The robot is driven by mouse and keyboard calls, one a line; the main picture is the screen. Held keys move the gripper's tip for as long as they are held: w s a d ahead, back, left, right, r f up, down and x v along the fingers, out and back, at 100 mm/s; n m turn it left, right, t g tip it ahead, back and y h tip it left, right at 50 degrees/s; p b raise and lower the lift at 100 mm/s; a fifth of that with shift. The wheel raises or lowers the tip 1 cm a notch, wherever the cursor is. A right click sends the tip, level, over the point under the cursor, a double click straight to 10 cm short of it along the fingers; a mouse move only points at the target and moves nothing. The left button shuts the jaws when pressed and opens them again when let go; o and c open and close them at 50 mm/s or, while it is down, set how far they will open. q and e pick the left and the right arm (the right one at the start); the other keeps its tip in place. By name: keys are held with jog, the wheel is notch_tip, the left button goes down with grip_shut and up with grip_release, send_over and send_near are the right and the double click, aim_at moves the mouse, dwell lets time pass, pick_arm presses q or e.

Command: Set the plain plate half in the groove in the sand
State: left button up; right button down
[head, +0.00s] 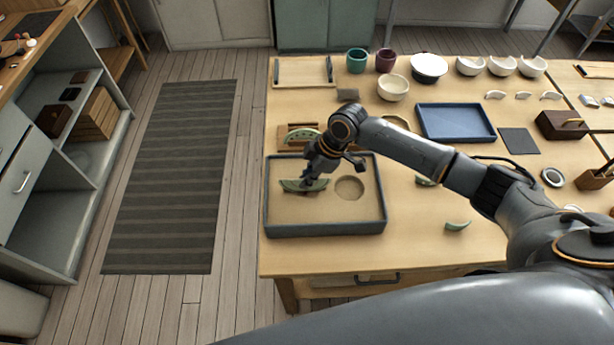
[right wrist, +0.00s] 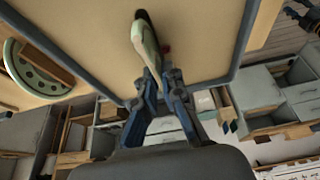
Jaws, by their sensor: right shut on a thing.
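The plain plate half (head: 291,185) is pale green and stands on edge over the left part of the sand tray (head: 325,230). My right gripper (head: 310,180) is shut on it from above and covers part of it. In the right wrist view the plate half (right wrist: 147,42) shows nearly edge-on between the fingertips (right wrist: 155,80), with sand behind it. The groove is not visible; the plate half and gripper may hide it. I cannot tell whether the lower edge touches the sand. My left gripper is not in view.
A round hollow (head: 350,187) lies in the sand to the right. Behind the tray, a green half with a dotted rim (head: 303,134) stands in a wooden rack, also seen in the wrist view (right wrist: 42,72). A blue tray (head: 456,122) and several bowls stand farther off.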

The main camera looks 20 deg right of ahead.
jog(key=shift+f+b, duration=0.3)
jog(key=shift+f, duration=0.45)
dwell(0.8)
jog(key=c, duration=0.9)
grip_release()
jog(key=shift+r, duration=0.1)
jog(key=shift+r+p, duration=2.95)
jog(key=shift+f, duration=0.1)
